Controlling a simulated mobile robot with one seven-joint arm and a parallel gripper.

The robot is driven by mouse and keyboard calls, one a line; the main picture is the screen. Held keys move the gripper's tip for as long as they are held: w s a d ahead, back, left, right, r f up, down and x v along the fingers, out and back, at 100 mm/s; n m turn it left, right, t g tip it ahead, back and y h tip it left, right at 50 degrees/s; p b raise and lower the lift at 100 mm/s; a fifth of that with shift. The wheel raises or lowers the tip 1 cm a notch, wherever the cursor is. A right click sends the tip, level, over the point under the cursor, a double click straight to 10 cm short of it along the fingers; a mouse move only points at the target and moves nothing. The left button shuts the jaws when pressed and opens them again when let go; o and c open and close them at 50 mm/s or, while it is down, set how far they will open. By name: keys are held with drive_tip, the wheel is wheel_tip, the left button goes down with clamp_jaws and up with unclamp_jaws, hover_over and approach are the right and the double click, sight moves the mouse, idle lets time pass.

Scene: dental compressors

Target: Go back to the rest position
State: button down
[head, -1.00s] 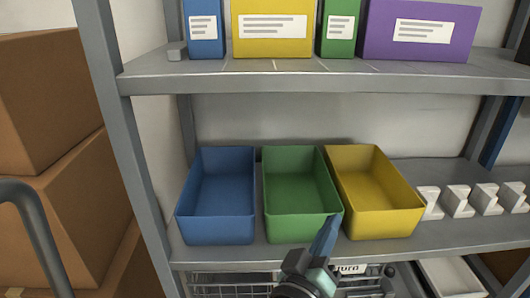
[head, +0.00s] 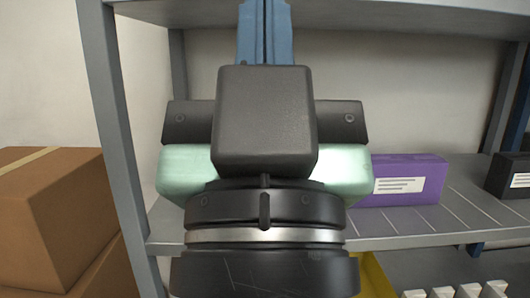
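My gripper (head: 265,25) is raised in the middle of the head view, large and close to the camera. Its two blue fingers point up and lie side by side with only a thin dark line between them, so it looks shut. I see nothing held, though the fingertips run to the top edge of the frame. The gripper's dark body and my wrist hide the middle of the shelf unit.
A grey shelf (head: 430,220) carries a purple box (head: 405,180) and a black box (head: 515,177). Below are part of a yellow bin (head: 375,277) and several white pieces (head: 468,291). Cardboard boxes (head: 50,215) stand left of the grey shelf post (head: 115,130).

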wheel_tip(320, 180, up, 28)
drive_tip(key=p, duration=2.6)
drive_tip(key=shift+r, duration=0.15)
